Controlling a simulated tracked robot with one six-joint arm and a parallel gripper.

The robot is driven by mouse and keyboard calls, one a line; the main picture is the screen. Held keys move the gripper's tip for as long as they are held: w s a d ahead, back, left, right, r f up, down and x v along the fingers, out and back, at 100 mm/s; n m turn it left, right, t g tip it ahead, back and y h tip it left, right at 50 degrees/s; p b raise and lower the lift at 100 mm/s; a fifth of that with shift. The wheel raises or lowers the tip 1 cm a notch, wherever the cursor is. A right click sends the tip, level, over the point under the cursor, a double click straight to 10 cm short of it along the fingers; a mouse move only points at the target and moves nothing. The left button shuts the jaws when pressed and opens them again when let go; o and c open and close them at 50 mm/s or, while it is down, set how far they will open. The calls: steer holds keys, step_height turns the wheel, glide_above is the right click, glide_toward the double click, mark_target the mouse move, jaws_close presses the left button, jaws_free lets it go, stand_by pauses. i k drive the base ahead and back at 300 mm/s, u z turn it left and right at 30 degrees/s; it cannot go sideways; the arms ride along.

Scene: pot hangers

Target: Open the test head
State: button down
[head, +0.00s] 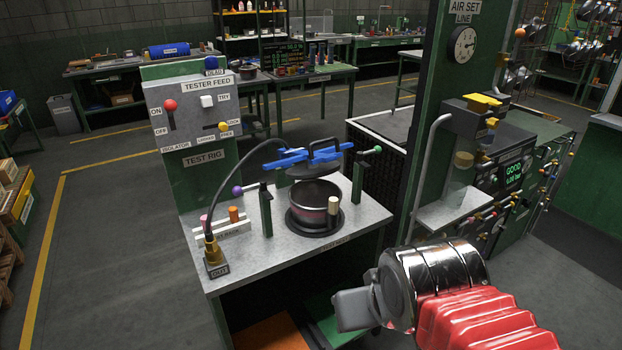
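The test rig is a grey-topped bench (345,238) with a panel (195,115) behind it. What looks like the test head is a blue bar (292,157) with a dark round plate (318,171) under it. The plate is above a dark pot (315,195), with a gap showing between them. Green posts (266,210) (358,183) stand on either side. A purple knob (238,190) is at the left and a green knob (378,150) at the right. My gripper (352,309) is in front of the bench, apart from the rig. Its finger opening is not visible.
A black hose (212,210) runs from the OUT fitting (215,258) to the head. A rack with coloured pegs (225,227) is at the left of the bench. A green column (435,70) and pipe (425,165) stand at the right. Floor is clear at left.

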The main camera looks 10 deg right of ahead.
mark_target(319, 163)
steer(key=u, duration=0.5)
steer(key=i, duration=1)
steer(key=u, duration=0.1)
